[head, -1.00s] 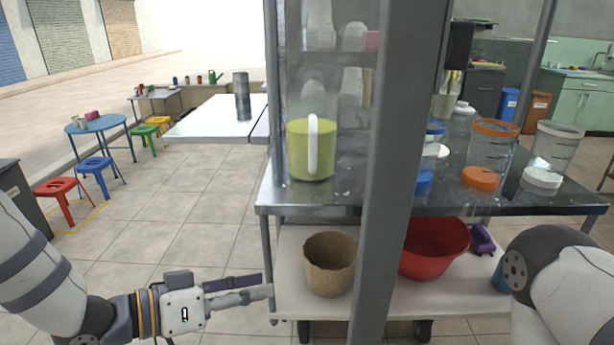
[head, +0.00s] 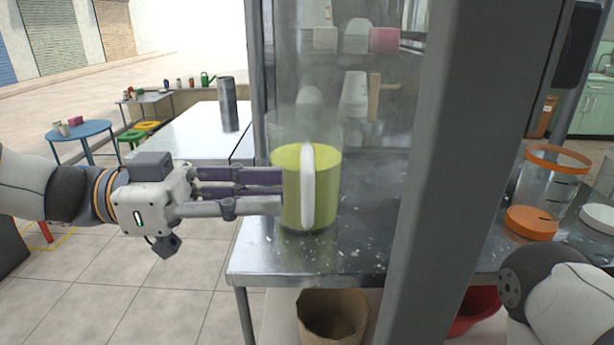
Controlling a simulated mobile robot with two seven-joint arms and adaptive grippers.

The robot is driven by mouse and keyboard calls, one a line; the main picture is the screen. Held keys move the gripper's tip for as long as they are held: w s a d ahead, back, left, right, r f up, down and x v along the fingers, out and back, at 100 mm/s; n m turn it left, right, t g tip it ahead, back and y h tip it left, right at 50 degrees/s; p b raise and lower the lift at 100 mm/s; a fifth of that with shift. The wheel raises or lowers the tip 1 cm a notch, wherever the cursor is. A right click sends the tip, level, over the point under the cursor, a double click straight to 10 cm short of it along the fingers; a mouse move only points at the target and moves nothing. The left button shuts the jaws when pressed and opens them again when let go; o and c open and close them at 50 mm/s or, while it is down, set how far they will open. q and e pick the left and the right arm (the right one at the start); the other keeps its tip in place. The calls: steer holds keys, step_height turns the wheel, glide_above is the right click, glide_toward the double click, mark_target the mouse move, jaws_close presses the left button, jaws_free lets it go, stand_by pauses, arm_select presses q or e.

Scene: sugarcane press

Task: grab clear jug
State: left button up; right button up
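The clear jug (head: 329,190) stands upright on the metal counter, with yellow-green liquid inside and a white handle (head: 308,188) facing me. My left gripper (head: 281,192) comes in level from the left at the height of the liquid. Its fingers look open, one above the other in the picture, with a gap between them. The fingertips overlap the jug's left side, just left of the handle; I cannot tell whether they touch it. My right gripper is out of view; only part of my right arm shows at lower right.
A grey upright post (head: 452,150) stands right of the jug. The metal counter (head: 300,262) has bare room around the jug's base. A woven basket (head: 332,318) and a red basin (head: 473,312) sit below. Clear containers with orange lids (head: 531,222) stand at right.

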mark_target(308, 217)
arm_select(q)
steer(key=d, duration=0.5)
steer(key=shift+w+d, duration=0.3)
steer(key=shift+d, duration=0.05)
jaws_close()
steer(key=shift+r, duration=0.1)
